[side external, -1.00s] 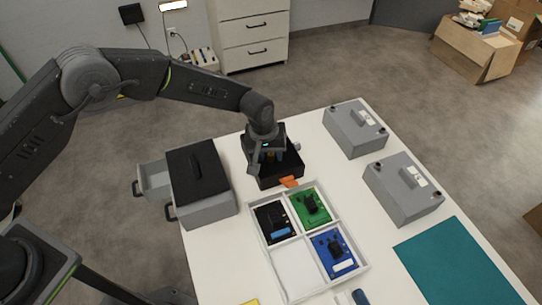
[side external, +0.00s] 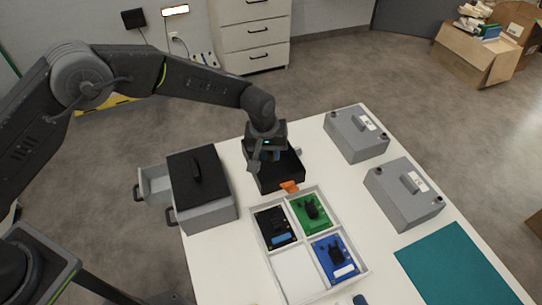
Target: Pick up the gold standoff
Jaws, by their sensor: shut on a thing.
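My gripper (side external: 258,166) points down over the left part of an open black bin (side external: 291,166) with an orange tab on its front. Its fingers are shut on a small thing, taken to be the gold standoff. That thing is hidden or too small to make out at the fingertips. I cannot tell how far the fingertips are above the bin floor.
A white divided tray (side external: 268,262) holds black, green (side external: 309,211) and blue boards, with one empty compartment. Two grey boxes (side external: 357,133) (side external: 403,190) stand right. A grey drawer unit (side external: 208,208) with an open drawer stands left. A teal mat (side external: 460,262) lies front right.

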